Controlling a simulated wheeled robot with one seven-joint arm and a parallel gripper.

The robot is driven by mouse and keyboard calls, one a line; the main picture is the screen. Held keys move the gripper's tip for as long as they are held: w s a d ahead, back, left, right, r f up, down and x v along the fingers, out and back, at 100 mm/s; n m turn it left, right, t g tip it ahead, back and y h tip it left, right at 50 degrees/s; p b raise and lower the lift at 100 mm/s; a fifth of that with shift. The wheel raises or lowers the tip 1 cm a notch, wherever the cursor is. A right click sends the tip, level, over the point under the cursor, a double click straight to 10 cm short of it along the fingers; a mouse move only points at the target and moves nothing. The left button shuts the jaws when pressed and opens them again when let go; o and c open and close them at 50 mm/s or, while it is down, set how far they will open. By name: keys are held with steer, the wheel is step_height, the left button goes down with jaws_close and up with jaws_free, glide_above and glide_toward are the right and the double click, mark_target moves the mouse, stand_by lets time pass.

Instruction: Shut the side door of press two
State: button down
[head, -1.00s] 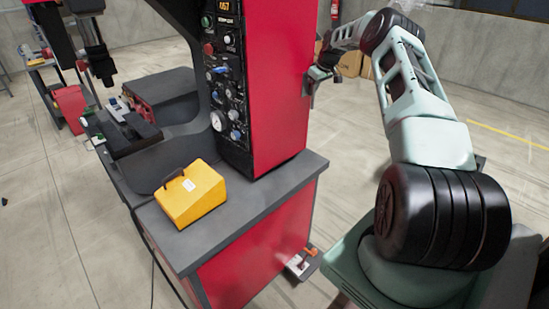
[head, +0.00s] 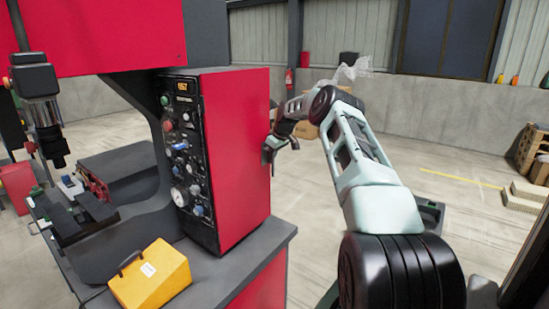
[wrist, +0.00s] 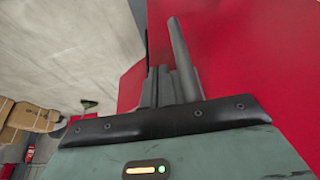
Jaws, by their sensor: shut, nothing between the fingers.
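The press (head: 120,45) is red and dark grey, with a control cabinet whose front (head: 182,150) carries knobs and a gauge. The cabinet's red side face (head: 238,150), where the side door would be, looks flush in the head view; no gap or hinge shows clearly. My gripper (head: 268,156) is at the far right edge of this face, about mid-height. In the wrist view, my shut, empty fingers (wrist: 167,88) are in front of a large red surface (wrist: 250,60), with a grey rod (wrist: 180,50) beside them. I cannot tell whether they touch it.
A yellow box (head: 150,277) sits on the press's grey base. A red extinguisher (head: 289,78) hangs at the back wall, and cardboard boxes (head: 306,130) stand behind my gripper. The floor between is open.

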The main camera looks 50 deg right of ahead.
steer(key=b+v, duration=0.5)
steer(key=v, duration=1.2)
steer(key=shift+r, duration=0.15)
steer(key=shift+s, duration=0.1)
